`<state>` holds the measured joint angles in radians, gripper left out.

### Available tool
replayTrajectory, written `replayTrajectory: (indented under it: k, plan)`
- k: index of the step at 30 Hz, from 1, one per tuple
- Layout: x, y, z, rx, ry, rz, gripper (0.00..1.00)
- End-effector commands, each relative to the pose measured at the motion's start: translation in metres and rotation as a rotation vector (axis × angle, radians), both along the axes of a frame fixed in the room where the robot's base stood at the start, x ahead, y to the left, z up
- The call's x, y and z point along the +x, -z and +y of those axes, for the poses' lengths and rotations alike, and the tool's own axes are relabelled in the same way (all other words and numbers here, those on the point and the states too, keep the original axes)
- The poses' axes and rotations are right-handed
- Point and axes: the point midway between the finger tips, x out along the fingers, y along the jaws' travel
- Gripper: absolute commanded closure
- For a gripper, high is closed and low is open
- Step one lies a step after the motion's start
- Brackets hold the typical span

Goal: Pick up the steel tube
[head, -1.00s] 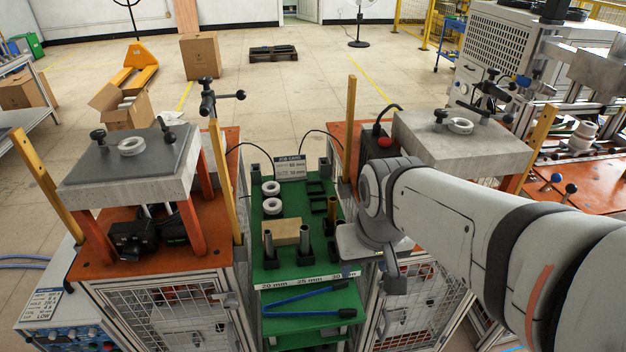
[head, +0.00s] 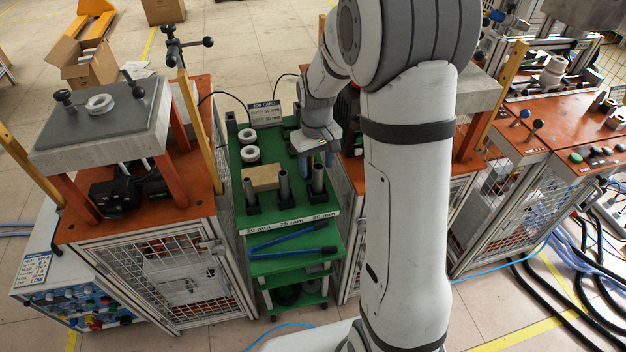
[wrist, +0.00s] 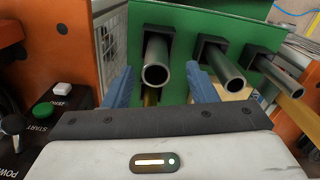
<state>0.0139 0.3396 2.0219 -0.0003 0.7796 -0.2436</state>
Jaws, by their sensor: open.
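Several upright steel tubes stand in black holders along the front of a green cart (head: 240,215). The left tube (head: 250,192) is above the 20 mm label, the middle tube (head: 284,186) above 25 mm, and the right tube (head: 318,177) above 30 mm. My gripper (head: 317,160) is above and just behind the right tube, open and empty. In the wrist view, the widest tube (wrist: 155,66) appears between my two blue fingers, its open end facing the camera. A second tube (wrist: 216,68) is just outside one finger, and a third (wrist: 275,72) is farther right.
A wooden block (head: 261,178) sits behind the left tubes, with white rings (head: 249,135) farther back. Blue-handled tongs (head: 290,238) lie on the shelf below. Orange-topped stations flank the cart, and an orange post (head: 188,118) rises at its left.

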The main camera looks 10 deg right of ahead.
Motion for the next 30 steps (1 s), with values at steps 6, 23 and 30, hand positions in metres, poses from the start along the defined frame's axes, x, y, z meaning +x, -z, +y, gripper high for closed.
replayTrajectory:
  k: [6,23,30]
  plan:
    - [-0.001,0.026,-0.002,0.0,0.001,0.004,0.48]
    - [-0.001,0.065,-0.005,0.0,0.003,0.0,0.49]
    - [-0.001,0.065,-0.005,0.0,0.003,0.0,0.68]
